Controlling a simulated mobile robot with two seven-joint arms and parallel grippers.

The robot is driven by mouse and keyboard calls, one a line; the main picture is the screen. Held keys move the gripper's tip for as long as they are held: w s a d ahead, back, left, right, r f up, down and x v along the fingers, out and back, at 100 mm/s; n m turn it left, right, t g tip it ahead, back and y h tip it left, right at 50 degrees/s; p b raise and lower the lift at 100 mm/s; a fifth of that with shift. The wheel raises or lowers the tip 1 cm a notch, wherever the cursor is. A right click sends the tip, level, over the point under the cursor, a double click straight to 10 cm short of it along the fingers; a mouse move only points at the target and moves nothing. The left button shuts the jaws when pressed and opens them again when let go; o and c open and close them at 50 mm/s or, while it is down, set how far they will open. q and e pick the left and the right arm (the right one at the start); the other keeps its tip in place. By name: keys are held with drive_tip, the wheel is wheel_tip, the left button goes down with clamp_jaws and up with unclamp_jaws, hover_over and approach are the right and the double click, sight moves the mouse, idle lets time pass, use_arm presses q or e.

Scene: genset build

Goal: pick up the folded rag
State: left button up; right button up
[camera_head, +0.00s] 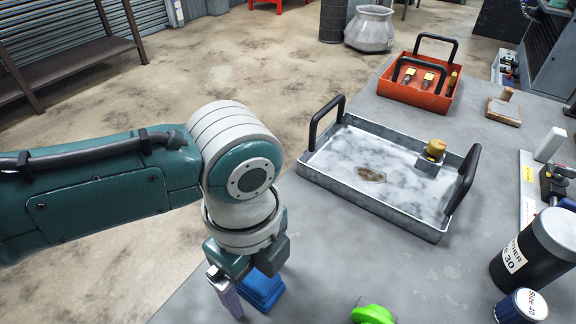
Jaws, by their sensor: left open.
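The folded rag (263,291) is a blue, stacked cloth on the near left edge of the grey table. My left gripper (246,286) is open and points down at the rag. One finger shows at the rag's left side; the gripper body covers the rag's far part. I cannot tell whether the fingers touch the cloth. My right gripper is not in view.
A metal tray (325,178) with black handles holds a small yellow-topped part (436,148). A green round object (373,314) lies at the front edge. A dark cylinder (535,250) stands right. A red-orange tray (425,98) is farther back.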

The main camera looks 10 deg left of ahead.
sight(256, 273)
use_arm(q)
clamp_jaws()
idle(0.7)
drive_tip(key=shift+r, duration=0.15)
wheel_tip(256, 273, up, 20)
drive_tip(key=p, duration=0.5)
drive_tip(key=shift+p, duration=0.3)
